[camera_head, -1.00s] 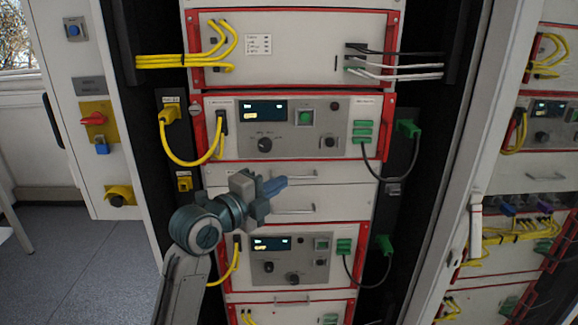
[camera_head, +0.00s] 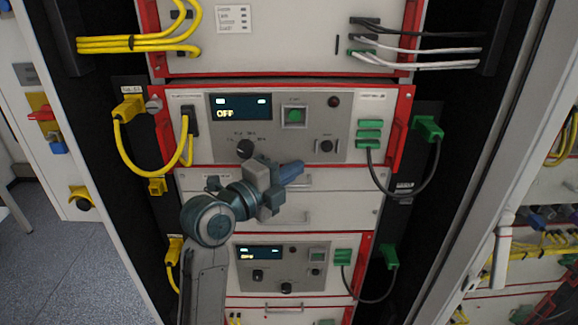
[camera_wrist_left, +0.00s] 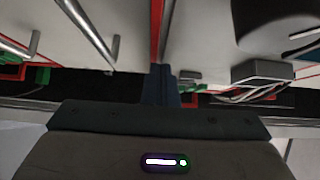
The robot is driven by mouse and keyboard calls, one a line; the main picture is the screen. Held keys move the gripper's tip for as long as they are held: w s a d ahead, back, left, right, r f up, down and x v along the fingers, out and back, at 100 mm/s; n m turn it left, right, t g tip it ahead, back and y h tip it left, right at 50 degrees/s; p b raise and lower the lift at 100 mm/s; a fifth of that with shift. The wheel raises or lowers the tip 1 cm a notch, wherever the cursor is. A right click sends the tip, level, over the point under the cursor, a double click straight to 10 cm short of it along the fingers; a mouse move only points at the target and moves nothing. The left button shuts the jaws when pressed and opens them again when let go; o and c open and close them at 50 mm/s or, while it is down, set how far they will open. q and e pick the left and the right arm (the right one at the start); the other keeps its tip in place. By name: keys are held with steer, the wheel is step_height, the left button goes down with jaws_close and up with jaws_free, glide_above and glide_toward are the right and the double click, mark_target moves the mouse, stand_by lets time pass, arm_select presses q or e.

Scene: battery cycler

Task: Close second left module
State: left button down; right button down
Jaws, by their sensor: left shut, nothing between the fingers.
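The rack holds a column of modules. The upper display module (camera_head: 225,155) has a red frame, a screen reading OFF, knobs and a green button. A lower display module (camera_head: 325,283) sits beneath it. Between them are white drawer fronts (camera_head: 340,210) with metal handles. I cannot tell which module stands out from the rack. My left gripper (camera_head: 290,171) is shut and empty, in front of the upper display module's lower edge and the drawer below. It hides part of both. Its closed fingers show in the left wrist view (camera_wrist_left: 160,85). Contact cannot be told. My right gripper is out of view.
Yellow cables (camera_head: 122,150) loop at the left of the rack, and green-plugged cables (camera_head: 430,165) at the right. A top module (camera_head: 280,45) carries yellow and white cables. Another rack (camera_head: 530,210) stands at the right. Metal bars (camera_wrist_left: 90,35) show in the wrist view.

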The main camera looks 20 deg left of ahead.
mark_target(290, 162)
arm_select(q)
steer(key=shift+d+r, duration=0.1)
steer(key=shift+d, duration=0.1)
steer(key=shift+s, duration=0.1)
steer(key=w+b, duration=0.1)
steer(key=w+a, duration=0.1)
steer(key=w, duration=0.1)
steer(key=shift+w+r+b, duration=0.1)
steer(key=shift+w+b, duration=0.2)
steer(key=shift+b, duration=0.05)
steer(key=shift+w+a, duration=0.15)
steer(key=shift+w, duration=0.15)
steer(key=shift+s+r, duration=0.1)
steer(key=shift+s, duration=0.05)
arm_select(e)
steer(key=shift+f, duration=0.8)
